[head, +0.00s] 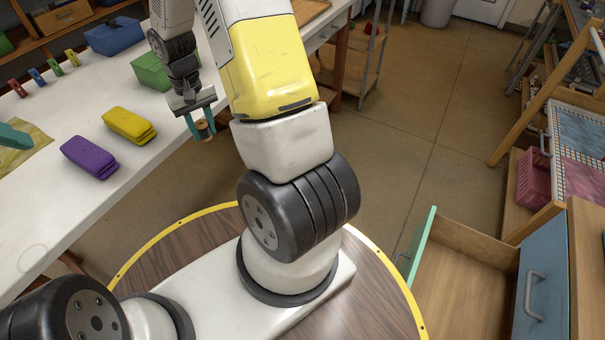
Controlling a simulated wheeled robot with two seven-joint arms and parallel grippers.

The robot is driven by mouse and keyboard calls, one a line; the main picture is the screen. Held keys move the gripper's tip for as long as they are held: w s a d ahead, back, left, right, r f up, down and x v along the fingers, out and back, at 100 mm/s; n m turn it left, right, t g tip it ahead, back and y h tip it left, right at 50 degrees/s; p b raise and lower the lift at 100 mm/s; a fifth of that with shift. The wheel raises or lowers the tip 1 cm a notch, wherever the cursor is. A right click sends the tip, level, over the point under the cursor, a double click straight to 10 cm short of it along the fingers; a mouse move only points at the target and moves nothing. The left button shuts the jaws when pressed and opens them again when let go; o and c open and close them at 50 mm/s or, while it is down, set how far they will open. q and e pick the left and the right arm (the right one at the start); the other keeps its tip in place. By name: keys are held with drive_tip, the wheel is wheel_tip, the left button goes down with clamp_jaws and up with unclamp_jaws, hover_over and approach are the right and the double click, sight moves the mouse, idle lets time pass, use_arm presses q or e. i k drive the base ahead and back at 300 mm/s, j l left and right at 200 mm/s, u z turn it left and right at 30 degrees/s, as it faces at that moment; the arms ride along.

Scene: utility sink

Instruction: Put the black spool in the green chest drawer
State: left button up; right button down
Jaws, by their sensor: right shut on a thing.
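My right gripper (201,124) hangs over the right edge of the white table, its teal fingers pointing down. It is shut on a small spool (204,129), which looks tan-brown; the fingers cover part of it and its thread colour is hard to tell. The green-fronted chest drawer (421,246) stands pulled open at the lower right, with a bare wooden inside in the part that shows. The gripper is far to the left of this drawer.
On the white table (40,215) lie a purple case (90,158), a yellow case (129,126), a green box (152,71) and several small coloured items. A blue drawer front (540,285) stands right of the open drawer. Open floor (420,110) lies between table and chest.

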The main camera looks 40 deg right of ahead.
sight(461, 280)
drive_tip(key=i+l+z, duration=0.15)
drive_tip(key=z, duration=0.3)
drive_tip(key=i+z, duration=0.2)
drive_tip(key=z, duration=0.2)
drive_tip(key=i+z, duration=0.15)
drive_tip(key=z, duration=0.3)
drive_tip(key=i+z, duration=0.2)
drive_tip(key=z, duration=0.25)
drive_tip(key=i+l+z, duration=0.1)
drive_tip(key=z, duration=0.35)
drive_tip(key=i+z, duration=0.25)
drive_tip(key=z, duration=0.2)
drive_tip(key=i+z, duration=0.2)
drive_tip(key=z, duration=0.3)
